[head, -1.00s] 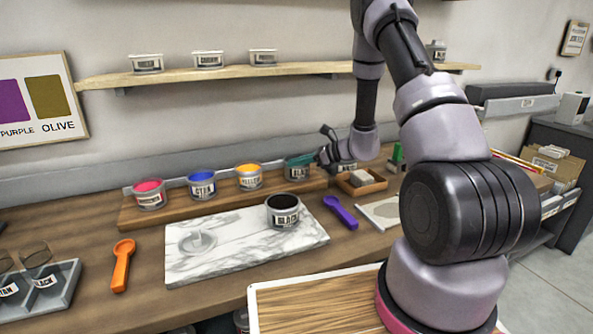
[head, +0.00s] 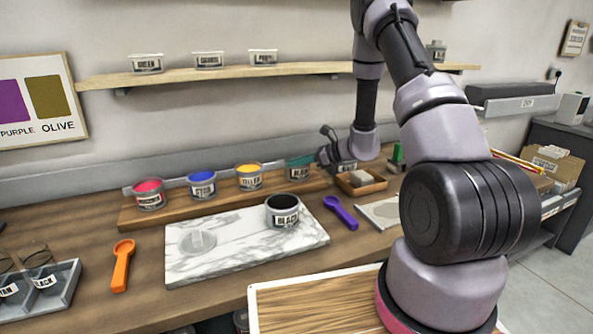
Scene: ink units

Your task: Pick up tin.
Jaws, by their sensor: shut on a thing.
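A tin with teal contents (head: 299,170) stands at the right of the row on the wooden board. My gripper (head: 321,157) is at its right side and shut on it, seen small and partly hidden by its own wrist. The tin appears upright, at the height of its neighbours; I cannot tell whether it touches the board. Tins of magenta (head: 149,197), blue (head: 202,187) and yellow (head: 248,179) stand to its left. A tin labelled BLACK (head: 283,213) stands on the marble slab (head: 240,262). Another labelled tin (head: 346,167) is partly hidden below my wrist.
A clear round lid (head: 197,243) lies on the slab. A purple scoop (head: 341,211) and an orange scoop (head: 122,265) lie on the counter. A small wooden tray (head: 361,184) is right of the gripper. A shelf (head: 190,75) with small tubs hangs above.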

